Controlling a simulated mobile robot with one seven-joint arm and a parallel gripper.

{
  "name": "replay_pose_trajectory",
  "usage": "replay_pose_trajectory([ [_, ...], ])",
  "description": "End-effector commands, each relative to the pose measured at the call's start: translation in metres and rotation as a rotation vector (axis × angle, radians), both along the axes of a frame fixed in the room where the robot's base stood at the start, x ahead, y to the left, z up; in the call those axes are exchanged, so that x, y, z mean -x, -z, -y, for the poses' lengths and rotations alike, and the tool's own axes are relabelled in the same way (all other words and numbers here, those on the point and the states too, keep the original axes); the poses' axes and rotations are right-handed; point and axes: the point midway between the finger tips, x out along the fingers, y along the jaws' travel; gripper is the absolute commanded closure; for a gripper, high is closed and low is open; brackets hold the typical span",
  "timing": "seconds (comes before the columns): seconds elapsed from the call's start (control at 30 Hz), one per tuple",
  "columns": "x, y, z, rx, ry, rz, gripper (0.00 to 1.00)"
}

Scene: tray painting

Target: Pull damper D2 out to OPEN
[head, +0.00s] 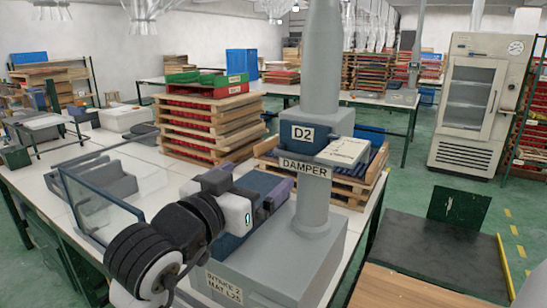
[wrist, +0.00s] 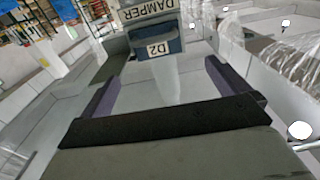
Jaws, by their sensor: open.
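Damper D2 is on an upright grey duct (head: 318,60). A blue block with a white D2 label (head: 302,133) sits on the duct, above a cream DAMPER plate (head: 304,168). A pale plate with small lettering (head: 343,152) juts out to the right of the block. In the wrist view the D2 block (wrist: 172,43) appears upside down, ahead of the fingers and apart from them. My gripper (wrist: 162,74) is open and empty, with its two purple fingers spread. In the head view it is left of the duct and below the block, partly hidden by my wrist.
A grey box labelled INTAKE 2 (head: 285,262) stands under the duct. A clear upright panel (head: 98,205) and a grey bin (head: 105,182) are at left. Stacked wooden trays (head: 205,125) stand behind. A pallet (head: 372,180) lies right of the duct.

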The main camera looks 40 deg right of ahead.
Motion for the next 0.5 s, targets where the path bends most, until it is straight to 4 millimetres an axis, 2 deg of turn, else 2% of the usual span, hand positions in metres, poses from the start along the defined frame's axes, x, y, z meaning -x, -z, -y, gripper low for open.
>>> replay_pose_trajectory([
  [0.17,0.001,0.005,0.020,-0.032,0.027,-0.016,0.00],
  [0.5,-0.026,0.004,0.083,-0.031,0.025,-0.016,0.00],
])
